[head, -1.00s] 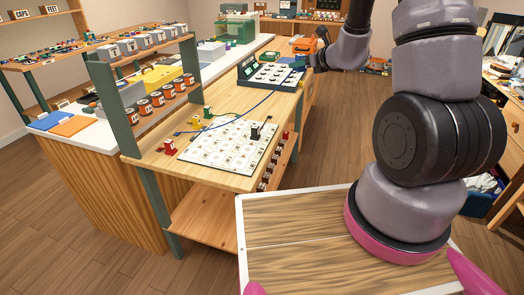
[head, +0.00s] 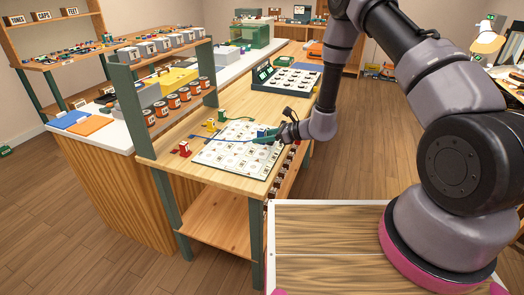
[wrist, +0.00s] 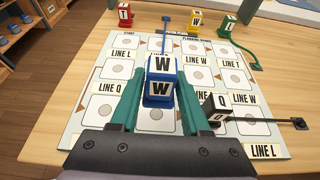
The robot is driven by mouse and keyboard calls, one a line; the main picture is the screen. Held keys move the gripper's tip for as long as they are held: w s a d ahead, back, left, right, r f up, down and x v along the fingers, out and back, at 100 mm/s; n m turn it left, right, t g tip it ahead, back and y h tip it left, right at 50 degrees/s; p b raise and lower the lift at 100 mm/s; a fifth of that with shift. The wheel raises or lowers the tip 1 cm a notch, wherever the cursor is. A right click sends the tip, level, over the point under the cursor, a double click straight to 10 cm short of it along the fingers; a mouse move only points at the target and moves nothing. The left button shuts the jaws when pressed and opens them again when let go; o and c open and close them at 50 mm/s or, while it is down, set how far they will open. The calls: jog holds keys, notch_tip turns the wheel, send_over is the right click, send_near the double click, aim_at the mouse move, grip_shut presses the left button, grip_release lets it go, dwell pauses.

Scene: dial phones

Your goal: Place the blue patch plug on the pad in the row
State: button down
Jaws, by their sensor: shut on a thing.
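My gripper (wrist: 160,98) is shut on the blue patch plug (wrist: 160,78), which carries a W on its top and its side. The plug is over the middle of the white board (wrist: 78,130) in the wrist view, with a pad (wrist: 157,114) showing just below it. I cannot tell whether it touches the board. A short blue cord runs from it to the board's far side. In the head view my gripper (head: 273,137) is above the board's right part, and a little of the blue plug (head: 261,132) shows.
A black Q plug (wrist: 216,106) stands close on the right with its cord. A red T plug (wrist: 124,15), yellow W plug (wrist: 196,20) and green plug (wrist: 228,26) stand beyond the board. Orange cans line the left shelf.

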aim_at(262, 154)
jog(key=shift+f, duration=2.65)
jog(key=shift+f, duration=0.2)
jog(key=shift+c, duration=1.9)
grip_release()
jog(key=shift+r, duration=0.1)
